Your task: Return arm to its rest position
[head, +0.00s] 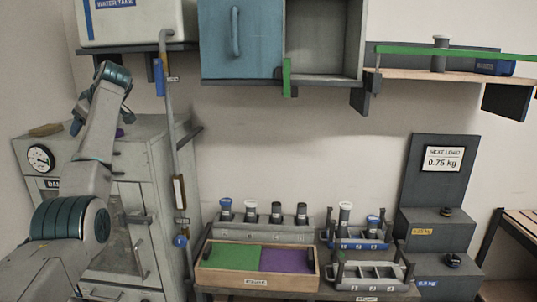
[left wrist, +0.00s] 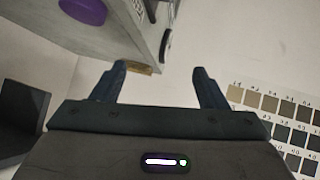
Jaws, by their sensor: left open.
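My left arm (head: 80,200) rises from the lower left of the head view and bends at a teal-banded joint. My left gripper (head: 77,122) hangs beyond that bend, in front of the grey cabinet, small and partly hidden by the arm. In the left wrist view the two dark fingers of this gripper (left wrist: 157,86) stand wide apart with nothing between them. My right gripper is in neither view.
The grey cabinet (head: 150,155) with a dial gauge (head: 40,158) stands close behind the arm. A water tank (head: 140,22) sits above, beside a vertical pipe (head: 170,110). A bench with a green and purple tray (head: 215,280) and racks is lower right.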

